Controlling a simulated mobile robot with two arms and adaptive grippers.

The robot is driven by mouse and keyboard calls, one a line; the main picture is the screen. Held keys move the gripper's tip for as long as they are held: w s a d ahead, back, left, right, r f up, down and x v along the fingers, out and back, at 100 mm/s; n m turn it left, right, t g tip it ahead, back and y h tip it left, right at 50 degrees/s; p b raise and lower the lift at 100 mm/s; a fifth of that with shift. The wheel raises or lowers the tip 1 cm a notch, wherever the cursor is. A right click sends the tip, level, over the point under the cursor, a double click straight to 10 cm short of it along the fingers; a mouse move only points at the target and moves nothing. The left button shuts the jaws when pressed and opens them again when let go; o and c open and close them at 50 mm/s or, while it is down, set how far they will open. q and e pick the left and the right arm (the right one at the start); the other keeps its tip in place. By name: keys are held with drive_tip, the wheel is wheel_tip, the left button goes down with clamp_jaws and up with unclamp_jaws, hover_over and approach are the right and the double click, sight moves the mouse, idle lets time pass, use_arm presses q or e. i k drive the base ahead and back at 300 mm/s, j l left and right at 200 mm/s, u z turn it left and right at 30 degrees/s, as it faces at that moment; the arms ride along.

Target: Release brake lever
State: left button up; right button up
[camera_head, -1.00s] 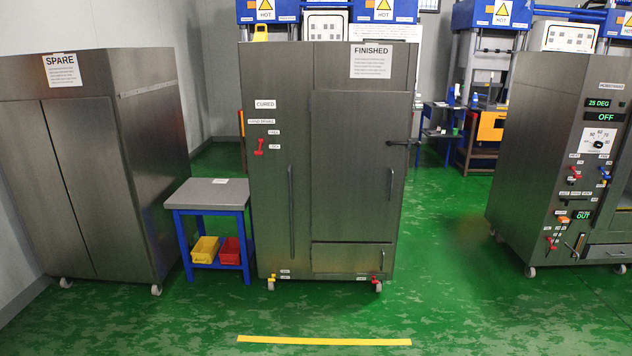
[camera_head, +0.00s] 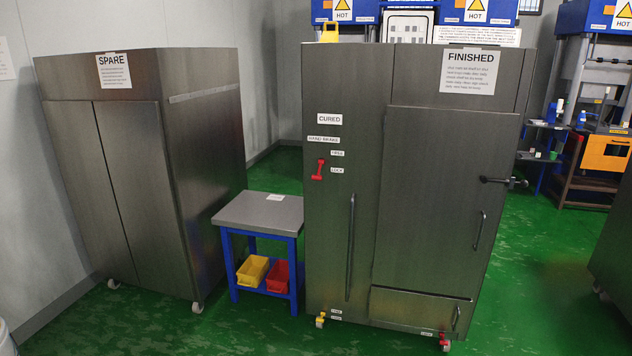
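The red brake lever (camera_head: 318,169) is on the left part of the front of the steel cabinet marked FINISHED (camera_head: 345,250). It sits below a HAND BRAKE label (camera_head: 323,140), beside two small labels, the lower of which reads LOCK (camera_head: 337,170). The upper one is too small to read surely. The lever's handle appears to end low, near the LOCK label. Neither of my grippers shows in the head view.
A steel SPARE cabinet (camera_head: 150,200) stands at the left. A small blue table (camera_head: 250,212) with a yellow bin (camera_head: 253,270) and a red bin (camera_head: 278,277) stands between the cabinets. Green floor is open in front. Castors (camera_head: 320,320) show under the FINISHED cabinet.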

sight(315, 176)
drive_tip(key=i+j, duration=0.25)
drive_tip(key=i, duration=0.25)
drive_tip(key=i+j, duration=0.2)
drive_tip(key=i, duration=0.35)
drive_tip(key=i+j, duration=0.25)
drive_tip(key=i, duration=0.25)
drive_tip(key=i+j, duration=0.2)
drive_tip(key=i, duration=0.35)
